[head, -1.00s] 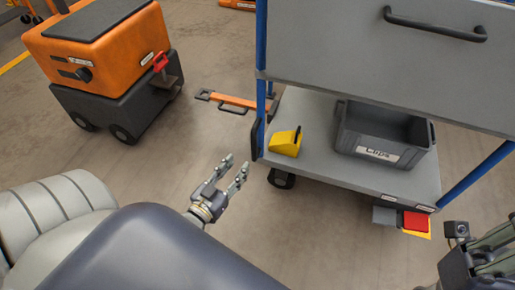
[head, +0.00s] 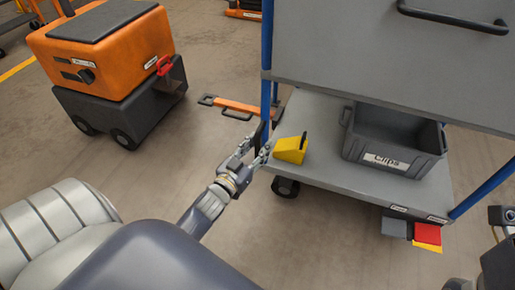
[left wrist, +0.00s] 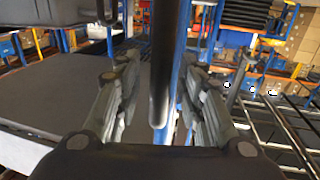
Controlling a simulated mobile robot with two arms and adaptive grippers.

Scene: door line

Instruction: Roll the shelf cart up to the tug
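The shelf cart (head: 345,180) has grey shelves, blue posts and a black handle (head: 452,18) on its upper panel. An orange drawbar (head: 240,104) with a dark loop end reaches from the cart's left side toward the tug. The orange and black tug (head: 115,60) stands at upper left with a red coupling part (head: 164,65), apart from the drawbar. My left gripper (head: 258,150) is at the cart's near left post. In the left wrist view its open fingers (left wrist: 162,95) stand either side of a dark upright bar (left wrist: 163,60), with gaps.
On the lower shelf are a yellow wedge (head: 291,150) and a grey bin labelled Clips (head: 390,145). Red (head: 427,233) and grey (head: 394,227) pedals project low at the cart's front right.

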